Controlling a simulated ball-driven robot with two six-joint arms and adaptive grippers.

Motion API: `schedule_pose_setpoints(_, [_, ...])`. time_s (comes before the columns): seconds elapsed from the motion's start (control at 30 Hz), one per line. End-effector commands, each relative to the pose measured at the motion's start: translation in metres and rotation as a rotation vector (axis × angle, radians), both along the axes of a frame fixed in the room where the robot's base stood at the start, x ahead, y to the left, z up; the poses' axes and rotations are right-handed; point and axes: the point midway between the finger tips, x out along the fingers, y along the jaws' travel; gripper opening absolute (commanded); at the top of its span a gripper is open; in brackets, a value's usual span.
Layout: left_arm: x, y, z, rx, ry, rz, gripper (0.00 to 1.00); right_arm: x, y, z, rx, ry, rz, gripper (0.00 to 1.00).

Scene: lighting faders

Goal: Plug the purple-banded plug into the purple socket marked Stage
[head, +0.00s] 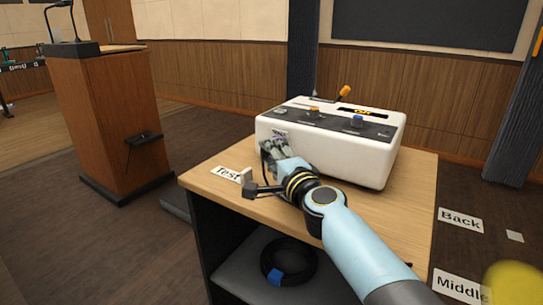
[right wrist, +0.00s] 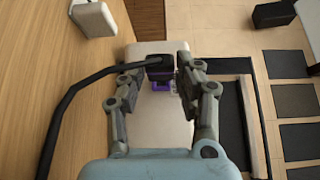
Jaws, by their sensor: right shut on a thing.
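In the right wrist view, the gripper (right wrist: 160,72) is shut on a black plug (right wrist: 160,63) with a purple band (right wrist: 160,78). A black cable (right wrist: 75,88) runs from the plug to the left. Another purple part, perhaps the socket, shows close beside the plug against the console. I cannot tell whether the plug is inserted. The fingers hide the plug in the head view. My left gripper is not in view.
A black cable coil (head: 290,262) with a blue band lies on the shelf below. A wooden lectern (head: 110,120) stands at left.

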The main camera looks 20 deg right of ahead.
Motion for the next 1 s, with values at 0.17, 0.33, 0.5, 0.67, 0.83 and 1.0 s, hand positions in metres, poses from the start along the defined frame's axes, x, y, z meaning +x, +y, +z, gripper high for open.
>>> schedule_pose_setpoints(0.17, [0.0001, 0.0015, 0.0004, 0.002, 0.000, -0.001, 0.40, -0.0013, -0.0007, 0.0003, 0.000, 0.000, 0.000, 0.01])
schedule_pose_setpoints(0.33, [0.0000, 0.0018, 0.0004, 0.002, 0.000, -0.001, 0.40, -0.0014, -0.0008, 0.0003, 0.000, 0.000, 0.000, 0.01])
schedule_pose_setpoints(0.5, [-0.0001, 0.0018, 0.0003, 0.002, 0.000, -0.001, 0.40, -0.0013, -0.0008, 0.0004, 0.000, 0.000, 0.000, 0.01])
schedule_pose_setpoints(0.67, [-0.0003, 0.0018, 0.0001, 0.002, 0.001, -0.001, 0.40, -0.0004, -0.0018, 0.0005, 0.000, 0.000, 0.000, 0.01])
schedule_pose_setpoints(0.83, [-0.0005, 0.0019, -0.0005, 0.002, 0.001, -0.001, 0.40, 0.0019, -0.0046, 0.0009, -0.001, -0.001, 0.000, 0.01])
schedule_pose_setpoints(1.0, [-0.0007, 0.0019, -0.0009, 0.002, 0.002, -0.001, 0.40, 0.0040, -0.0075, 0.0009, 0.000, 0.000, 0.000, 0.01])
